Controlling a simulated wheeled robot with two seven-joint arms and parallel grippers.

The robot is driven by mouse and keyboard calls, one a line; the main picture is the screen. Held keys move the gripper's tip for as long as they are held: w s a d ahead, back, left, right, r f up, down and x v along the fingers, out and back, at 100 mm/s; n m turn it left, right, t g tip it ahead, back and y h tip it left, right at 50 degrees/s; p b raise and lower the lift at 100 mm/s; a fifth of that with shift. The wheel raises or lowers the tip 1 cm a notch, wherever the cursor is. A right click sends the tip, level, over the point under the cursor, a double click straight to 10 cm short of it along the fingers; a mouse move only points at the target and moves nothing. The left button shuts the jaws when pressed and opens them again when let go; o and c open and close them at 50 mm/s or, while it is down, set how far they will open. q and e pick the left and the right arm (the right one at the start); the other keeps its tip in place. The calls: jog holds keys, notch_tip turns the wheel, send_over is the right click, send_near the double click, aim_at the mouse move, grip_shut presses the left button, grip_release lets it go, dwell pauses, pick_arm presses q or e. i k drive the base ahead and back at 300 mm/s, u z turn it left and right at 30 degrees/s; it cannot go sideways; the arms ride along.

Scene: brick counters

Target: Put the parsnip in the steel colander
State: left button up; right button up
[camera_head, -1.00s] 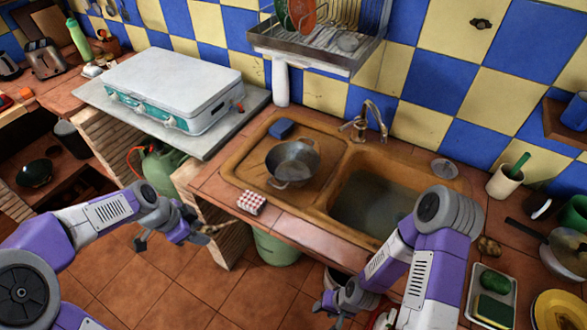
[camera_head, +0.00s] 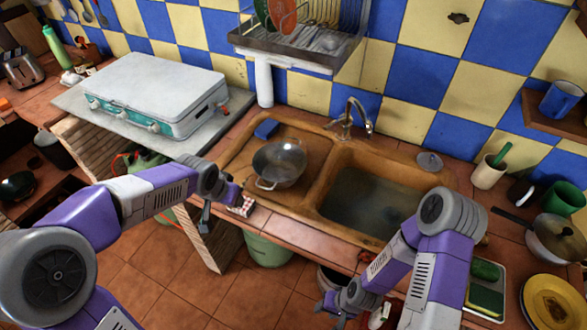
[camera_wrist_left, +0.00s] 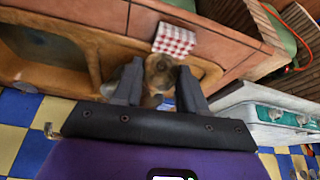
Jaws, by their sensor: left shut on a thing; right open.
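The steel colander (camera_head: 279,165) stands on the wooden drainboard left of the sink basin, and looks empty. My left gripper (camera_head: 226,192) is at the counter's front edge, left of and nearer than the colander. In the left wrist view its fingers (camera_wrist_left: 160,80) are shut on a brownish, rounded thing, seen end-on, which I take for the parsnip (camera_wrist_left: 159,70). The parsnip is hidden behind the gripper in the head view.
A blue sponge (camera_head: 267,129) lies behind the colander. The tap (camera_head: 352,118) rises behind the basin (camera_head: 368,205). A camping stove (camera_head: 155,95) stands left.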

aim_at(278, 179)
jog(key=z, duration=2.95)
jog(key=k, duration=0.8)
jog(key=u, duration=1.65)
jog(key=i, duration=0.5)
